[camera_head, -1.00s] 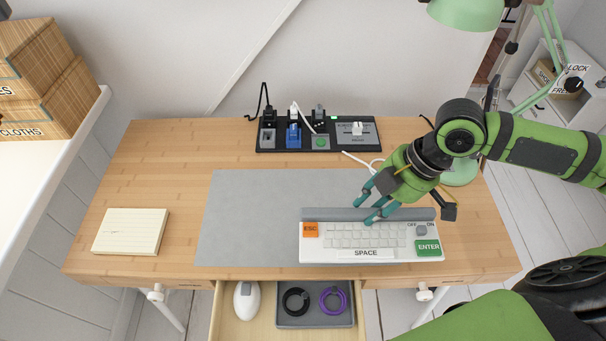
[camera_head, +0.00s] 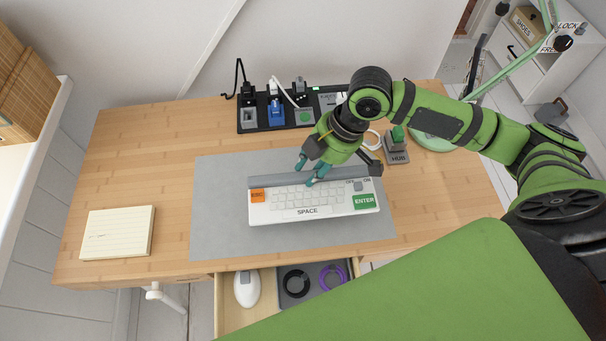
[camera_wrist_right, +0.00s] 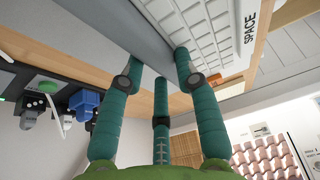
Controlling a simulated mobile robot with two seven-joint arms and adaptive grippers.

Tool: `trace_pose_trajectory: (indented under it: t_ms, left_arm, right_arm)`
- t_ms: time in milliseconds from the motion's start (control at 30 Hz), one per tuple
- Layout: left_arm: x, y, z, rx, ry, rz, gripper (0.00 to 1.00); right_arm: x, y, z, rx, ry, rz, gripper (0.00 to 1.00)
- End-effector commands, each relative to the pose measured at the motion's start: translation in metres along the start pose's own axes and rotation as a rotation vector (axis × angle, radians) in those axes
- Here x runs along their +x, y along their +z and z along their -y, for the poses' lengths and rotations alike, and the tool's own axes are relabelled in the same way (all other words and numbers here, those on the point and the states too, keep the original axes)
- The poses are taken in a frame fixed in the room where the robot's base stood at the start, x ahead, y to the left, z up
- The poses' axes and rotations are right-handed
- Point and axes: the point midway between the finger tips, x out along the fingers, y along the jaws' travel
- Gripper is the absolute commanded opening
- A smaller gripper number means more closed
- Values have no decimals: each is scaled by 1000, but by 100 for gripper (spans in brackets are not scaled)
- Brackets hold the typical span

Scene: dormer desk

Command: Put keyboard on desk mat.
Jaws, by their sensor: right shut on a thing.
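The white keyboard (camera_head: 285,214) has an orange ESC key, a green ENTER key and a grey bar along its back. In the head view it lies within the outline of the grey desk mat (camera_head: 216,215), slightly tilted. I cannot tell whether it touches the mat or is held just above it. My right gripper (camera_head: 309,172) is shut on the grey bar at the keyboard's back edge. The right wrist view shows the teal fingers (camera_wrist_right: 155,75) at the keyboard (camera_wrist_right: 210,35). My left gripper is not in view.
A dark power panel (camera_head: 290,118) with plugs stands at the back of the desk (camera_head: 140,160). A hub (camera_head: 397,150) stands to the right of my gripper, near a lamp base. A notepad (camera_head: 118,233) lies front left. The open drawer (camera_head: 232,312) holds a mouse and coiled cables.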

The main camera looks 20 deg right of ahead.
Motion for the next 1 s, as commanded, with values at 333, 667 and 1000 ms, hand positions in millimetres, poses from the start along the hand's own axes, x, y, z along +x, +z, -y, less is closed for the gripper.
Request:
trace_pose_trajectory:
  t_ms: [333, 667, 1000]
  left_arm:
    - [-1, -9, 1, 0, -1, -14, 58]
    - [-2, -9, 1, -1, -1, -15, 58]
    - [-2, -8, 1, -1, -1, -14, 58]
  right_arm:
    - [26, -8, -8, 1, 1, 0, 0]
    - [54, 3, -8, -1, 3, -3, 0]
    - [57, 5, -8, -1, 1, 0, 56]
